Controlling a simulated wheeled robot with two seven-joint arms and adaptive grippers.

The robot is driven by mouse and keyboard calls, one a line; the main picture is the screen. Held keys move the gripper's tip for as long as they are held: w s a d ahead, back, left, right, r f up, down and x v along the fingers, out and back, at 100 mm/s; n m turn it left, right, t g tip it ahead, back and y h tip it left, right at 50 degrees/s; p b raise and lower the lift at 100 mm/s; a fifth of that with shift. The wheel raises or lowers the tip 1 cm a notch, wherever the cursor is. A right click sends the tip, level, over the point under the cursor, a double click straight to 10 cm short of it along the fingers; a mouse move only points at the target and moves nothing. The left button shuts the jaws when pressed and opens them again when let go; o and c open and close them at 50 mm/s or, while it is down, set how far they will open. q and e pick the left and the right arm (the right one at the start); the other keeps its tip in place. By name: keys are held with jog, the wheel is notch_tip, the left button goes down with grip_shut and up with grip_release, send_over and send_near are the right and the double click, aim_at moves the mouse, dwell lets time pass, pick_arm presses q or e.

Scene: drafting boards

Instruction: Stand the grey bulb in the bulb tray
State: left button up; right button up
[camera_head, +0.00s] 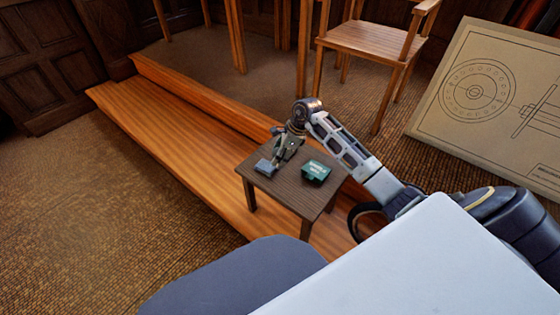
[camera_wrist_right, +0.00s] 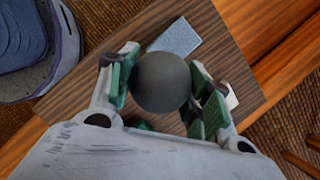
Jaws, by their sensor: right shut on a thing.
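My right gripper (camera_head: 283,157) points down over a small dark wooden table (camera_head: 291,189). In the right wrist view its green-padded fingers (camera_wrist_right: 166,92) are closed on the grey bulb (camera_wrist_right: 162,82), which shows as a dark round ball. The bulb cannot be made out in the head view. A blue-grey block-like object (camera_head: 265,168) lies near the table's left corner; it also shows in the wrist view (camera_wrist_right: 175,37). A dark green box (camera_head: 316,172) with pale lettering sits right of the gripper. I cannot tell which object is the bulb tray. My left gripper is out of view.
A long wooden step (camera_head: 170,137) runs behind and beside the table. A wooden chair (camera_head: 372,42) stands behind, and a large drawing board (camera_head: 487,105) leans at the right. A small white item (camera_wrist_right: 231,98) shows beside the right finger. Open carpet lies at left.

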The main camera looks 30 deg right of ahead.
notch_tip(320, 180, down, 3)
jog(key=shift+r, duration=0.1)
jog(key=shift+f, duration=0.3)
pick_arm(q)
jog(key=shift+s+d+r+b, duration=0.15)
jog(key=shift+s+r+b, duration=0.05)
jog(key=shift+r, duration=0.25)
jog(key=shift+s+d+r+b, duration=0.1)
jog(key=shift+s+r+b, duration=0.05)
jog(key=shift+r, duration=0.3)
pick_arm(e)
jog(key=shift+f, duration=0.1)
jog(key=o, duration=0.6)
jog(key=shift+o, duration=1.2)
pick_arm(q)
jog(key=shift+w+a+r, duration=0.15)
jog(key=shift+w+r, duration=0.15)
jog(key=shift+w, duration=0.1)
